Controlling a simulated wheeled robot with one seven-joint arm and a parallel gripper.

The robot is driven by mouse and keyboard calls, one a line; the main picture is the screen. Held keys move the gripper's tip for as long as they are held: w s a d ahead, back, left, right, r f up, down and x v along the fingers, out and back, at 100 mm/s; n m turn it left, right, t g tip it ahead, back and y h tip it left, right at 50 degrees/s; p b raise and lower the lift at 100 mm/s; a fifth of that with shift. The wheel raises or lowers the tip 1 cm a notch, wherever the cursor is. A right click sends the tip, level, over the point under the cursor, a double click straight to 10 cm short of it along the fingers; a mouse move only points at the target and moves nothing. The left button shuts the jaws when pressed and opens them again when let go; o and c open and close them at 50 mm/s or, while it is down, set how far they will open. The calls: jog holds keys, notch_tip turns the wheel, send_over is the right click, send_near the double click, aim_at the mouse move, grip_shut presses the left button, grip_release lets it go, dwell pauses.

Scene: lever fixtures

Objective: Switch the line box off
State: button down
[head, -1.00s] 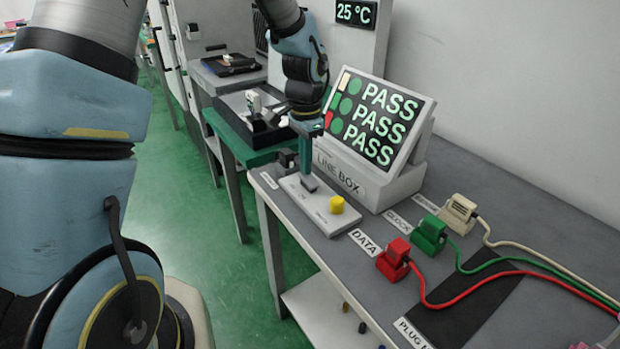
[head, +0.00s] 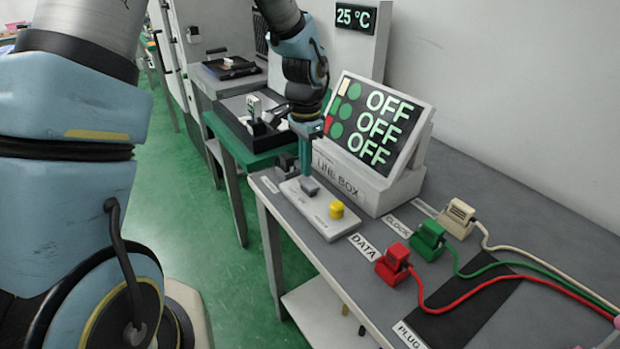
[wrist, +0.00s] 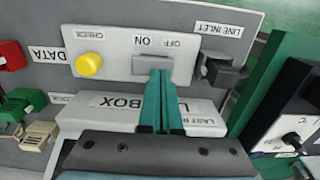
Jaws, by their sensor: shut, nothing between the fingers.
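The line box (head: 350,185) stands on the grey table, and its tilted screen (head: 375,120) reads OFF on all three rows. In front of it lies a pale control panel (head: 318,215) with a yellow CHECK knob (head: 337,209). My gripper (head: 308,180) is shut, pointing down at the panel's grey switch. In the wrist view the green fingers (wrist: 156,80) end at the grey switch (wrist: 150,65), below the ON and OFF labels, and hide part of it. Whether they touch it I cannot tell.
Red DATA (head: 392,262), green CLOCK (head: 428,240) and cream (head: 457,218) plugs with cables sit on the table to the right. A dark LINE INLET connector (wrist: 222,72) is beside the panel. A green-edged bench stands behind left.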

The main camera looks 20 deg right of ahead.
aim_at(306, 180)
jog(key=shift+r+p, duration=2)
jog(key=shift+r, duration=0.75)
jog(key=shift+f, duration=0.1)
jog(key=w+a+r+n, duration=0.15)
jog(key=a+n, duration=0.25)
jog(key=a, duration=0.4)
jog(key=a+r+n, duration=0.3)
jog(key=a, duration=0.5)
jog(key=s+a+r+n, duration=0.1)
jog(key=s+a+n, duration=0.1)
jog(key=a+n, duration=0.2)
jog(key=s+a+r+n+t, duration=0.1)
jog(key=s+a+n, duration=0.2)
jog(key=a, duration=0.7)
jog(key=shift+s+n+t, duration=0.25)
jog(key=shift+n+t, duration=0.05)
jog(key=shift+n, duration=0.1)
